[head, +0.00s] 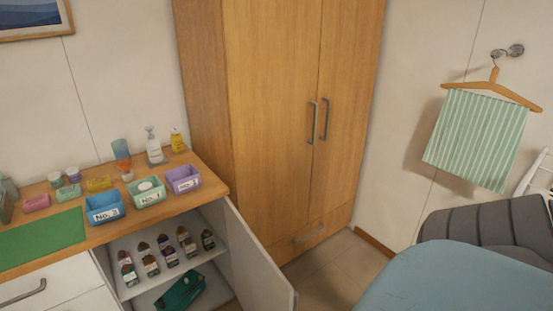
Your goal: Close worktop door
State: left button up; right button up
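The worktop (215,187) is a wooden top over a white cabinet at the left of the head view. Its white door (255,258) stands wide open, swung out to the right of the cabinet opening. Inside, a shelf (205,254) holds several small dark-capped bottles (170,251). A green item (182,290) lies below the shelf. The door's far lower end runs near the bottom edge of the picture. Neither of my grippers shows in this view.
Blue (104,208), green (147,193) and purple (183,180) bins stand on the worktop. A tall wooden wardrobe (275,110) is behind the door, its doors shut. A blue rounded surface (460,280) and dark grey padded seat (490,225) are at the right. Floor shows between.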

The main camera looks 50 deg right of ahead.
aim_at(260, 285)
jog(key=k+l, duration=0.1)
jog(key=l, duration=0.25)
jog(key=k+l, duration=0.1)
jog(key=l, duration=0.25)
jog(key=k+l, duration=0.1)
jog(key=l, duration=0.25)
jog(key=i+l, duration=0.1)
jog(key=l, duration=1.05)
jog(key=i+l, duration=0.1)
jog(key=l, duration=0.65)
jog(key=k+z, duration=0.45)
jog(key=i, duration=0.35)
jog(key=j+z, duration=0.05)
